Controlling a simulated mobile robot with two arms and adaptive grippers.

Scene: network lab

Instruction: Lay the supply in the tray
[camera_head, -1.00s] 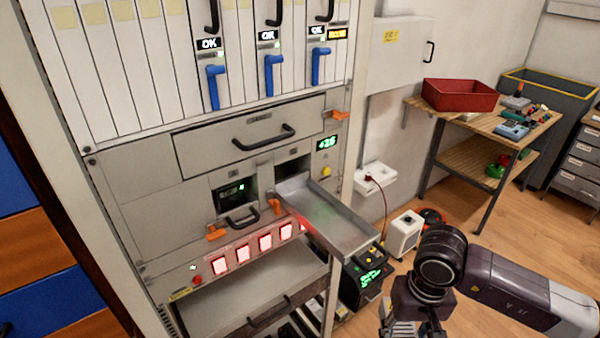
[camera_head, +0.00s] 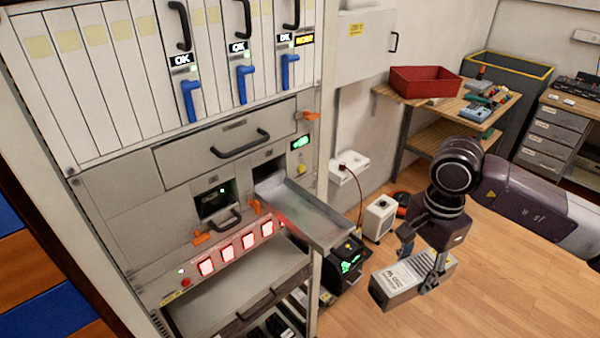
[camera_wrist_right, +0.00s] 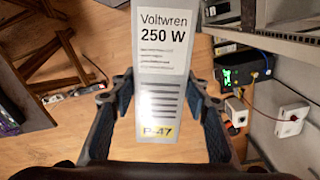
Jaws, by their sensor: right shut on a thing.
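The supply (camera_head: 405,283) is a grey box with a white label, held in my right gripper (camera_head: 424,262) above the floor, right of the rack. In the right wrist view the supply (camera_wrist_right: 160,70) stands between the two fingers and reads "Voltwren 250 W" and "P-47". The right gripper is shut on it. A metal tray (camera_head: 310,216) juts out from an opening in the rack and looks empty. The supply is apart from this tray, to its right and lower in the picture. My left gripper is not in view.
A drawer with a black handle (camera_head: 240,143) is above the tray. A lower shelf (camera_head: 225,290) lies under red-lit buttons (camera_head: 235,249). A black unit with a green display (camera_head: 347,266) and a white box (camera_head: 380,217) stand nearby. A red bin (camera_head: 425,81) sits on a wooden bench. Floor at right is clear.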

